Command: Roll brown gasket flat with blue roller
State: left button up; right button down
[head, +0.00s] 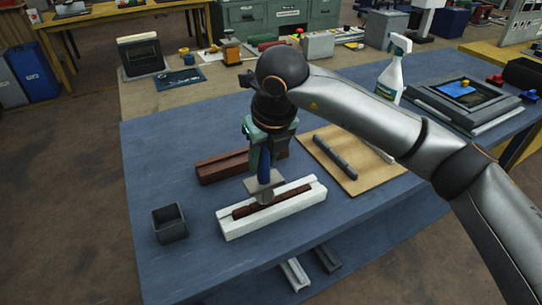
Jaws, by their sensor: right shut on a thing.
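The brown gasket (245,211) is a dark strip lying along the channel of a white frame piece (286,210) on the blue table. My right gripper (266,153) points down above the white frame piece. It is shut on the blue handle of the roller (265,168). The roller's pale grey lower end is at the gasket, near the middle of the strip, and hides part of it. I cannot tell whether it presses on the gasket. My left gripper is not in view.
A brown frame piece (215,169) lies behind the white one. A small dark open box (170,223) stands to the left. A wooden board (345,180) with a dark bar (334,157) lies to the right. A spray bottle (393,72) stands behind my arm. The front left table area is clear.

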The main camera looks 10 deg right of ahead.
jog(key=shift+s+a+f, duration=0.1)
jog(key=shift+s+a, duration=0.05)
jog(key=shift+a, duration=0.25)
jog(key=shift+s+a+b, duration=0.15)
jog(key=shift+s+a, duration=0.15)
jog(key=shift+a, duration=0.45)
jog(key=shift+s+a+b, duration=0.15)
jog(key=shift+s+a, duration=0.1)
jog(key=shift+a, duration=0.55)
jog(key=a, duration=0.1)
jog(key=s+a, duration=0.1)
jog(key=a, duration=0.1)
jog(key=shift+b, duration=0.3)
jog(key=shift+r, duration=0.2)
